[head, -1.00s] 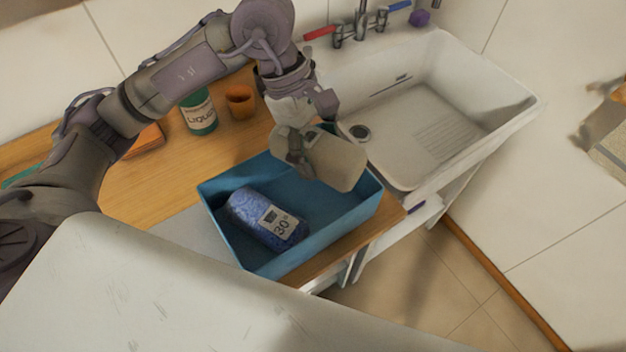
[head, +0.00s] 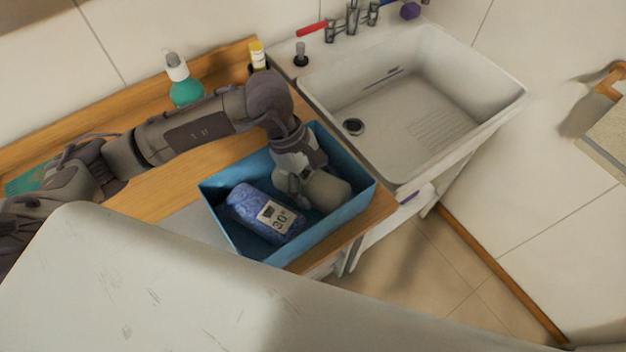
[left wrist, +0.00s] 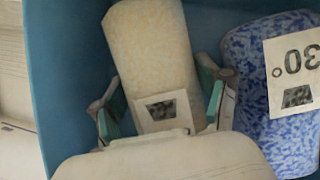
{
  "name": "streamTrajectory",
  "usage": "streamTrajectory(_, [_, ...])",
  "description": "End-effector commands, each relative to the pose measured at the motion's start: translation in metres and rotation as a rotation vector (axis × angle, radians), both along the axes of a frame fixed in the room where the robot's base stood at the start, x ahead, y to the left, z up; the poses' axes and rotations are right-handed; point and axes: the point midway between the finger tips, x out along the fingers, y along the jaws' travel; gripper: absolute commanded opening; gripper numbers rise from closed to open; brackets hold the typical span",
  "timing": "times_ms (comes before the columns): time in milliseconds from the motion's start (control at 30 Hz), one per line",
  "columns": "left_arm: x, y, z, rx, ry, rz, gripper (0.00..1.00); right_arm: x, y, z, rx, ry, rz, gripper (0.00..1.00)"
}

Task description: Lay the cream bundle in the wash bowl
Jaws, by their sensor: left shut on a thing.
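The cream bundle (head: 328,190) is inside the blue wash bowl (head: 242,239), at its right side. In the left wrist view the bundle (left wrist: 150,55) lies between my left gripper's two fingers and carries a printed label. My left gripper (head: 297,190) reaches down into the bowl and is shut on the bundle, covering part of it. A blue speckled bundle (head: 248,203) with a "30°" label lies in the bowl to the left of the cream one; it also shows in the left wrist view (left wrist: 250,75). Whether the cream bundle touches the bowl floor I cannot tell. My right gripper is not in view.
A white sink (head: 440,90) with taps (head: 352,20) stands right of the bowl. A green spray bottle (head: 184,88) and a yellow-topped bottle (head: 257,55) stand on the wooden counter (head: 165,185) behind my arm.

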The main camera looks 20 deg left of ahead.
Motion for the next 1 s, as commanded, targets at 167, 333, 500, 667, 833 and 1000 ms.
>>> streamTrajectory(167, [0.0,0.0,-0.002,0.0,0.0,-0.001,0.78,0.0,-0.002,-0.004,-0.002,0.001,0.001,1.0])
streamTrajectory(333, [0.0,0.0,-0.002,0.0,0.0,0.0,1.0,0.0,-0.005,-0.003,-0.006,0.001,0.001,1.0])
streamTrajectory(500, [0.0,0.0,-0.002,0.0,0.0,0.0,1.0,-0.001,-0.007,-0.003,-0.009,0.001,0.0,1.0])
streamTrajectory(667, [0.0,0.0,0.0,0.0,0.001,0.0,1.0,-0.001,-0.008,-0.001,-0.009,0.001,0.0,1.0])
streamTrajectory(833, [0.003,0.006,0.014,0.001,-0.004,0.001,1.0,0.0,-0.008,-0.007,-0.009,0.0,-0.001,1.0])
streamTrajectory(1000, [0.006,0.02,0.047,0.001,-0.008,0.001,1.0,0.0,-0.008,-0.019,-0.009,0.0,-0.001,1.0])
